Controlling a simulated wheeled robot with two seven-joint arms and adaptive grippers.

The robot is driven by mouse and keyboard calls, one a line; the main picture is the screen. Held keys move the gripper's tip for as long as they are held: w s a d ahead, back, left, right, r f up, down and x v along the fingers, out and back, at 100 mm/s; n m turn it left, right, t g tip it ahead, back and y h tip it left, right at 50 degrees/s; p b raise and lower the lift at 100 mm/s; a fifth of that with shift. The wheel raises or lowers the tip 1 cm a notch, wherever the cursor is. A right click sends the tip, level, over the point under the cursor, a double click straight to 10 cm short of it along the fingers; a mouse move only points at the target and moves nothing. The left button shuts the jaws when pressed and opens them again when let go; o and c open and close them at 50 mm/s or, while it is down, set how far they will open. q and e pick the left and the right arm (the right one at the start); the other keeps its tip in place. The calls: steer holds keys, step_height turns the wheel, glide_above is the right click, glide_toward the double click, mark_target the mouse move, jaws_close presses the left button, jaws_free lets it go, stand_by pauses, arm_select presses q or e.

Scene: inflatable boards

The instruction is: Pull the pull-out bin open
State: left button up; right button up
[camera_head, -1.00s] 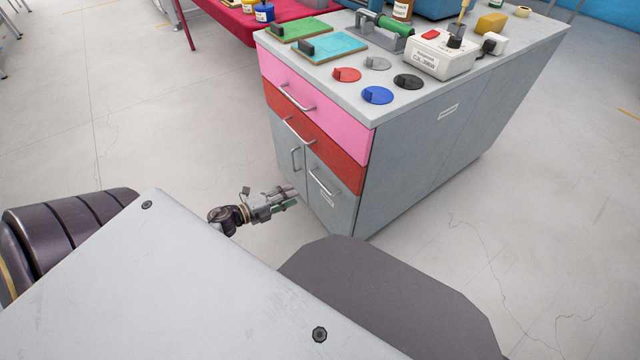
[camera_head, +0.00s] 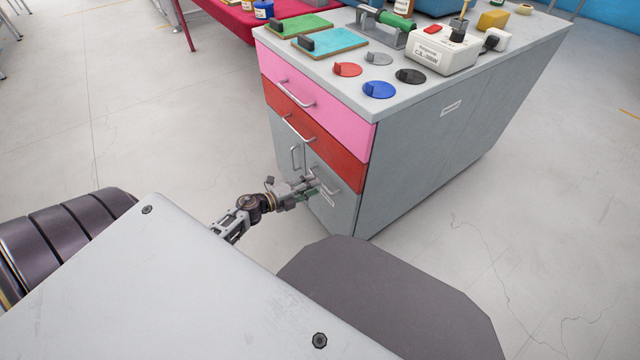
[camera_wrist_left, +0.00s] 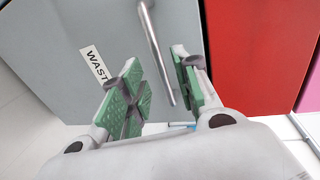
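The pull-out bin (camera_head: 343,214) is the grey lower-right front of the cabinet. In the left wrist view its grey front (camera_wrist_left: 95,35) carries a white label reading "WAST", the rest hidden by a finger. Its metal bar handle (camera_head: 323,183) also shows in the left wrist view (camera_wrist_left: 154,45). The bin front looks flush with the cabinet. My left gripper (camera_head: 311,190) is at the handle. In the left wrist view its green-padded fingers (camera_wrist_left: 160,92) are open, one each side of the bar's lower end, with visible gaps. My right gripper is not in view.
Above the bin are a red drawer (camera_head: 310,132) and a pink drawer (camera_head: 310,88), both shut with bar handles. A grey door (camera_head: 290,162) is to the left. The cabinet top (camera_head: 440,85) holds several items. Floor in front is clear beside my base.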

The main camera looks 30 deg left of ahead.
arm_select(q)
steer(key=shift+b+x, duration=0.55)
steer(key=shift+x, duration=1.65)
jaws_close()
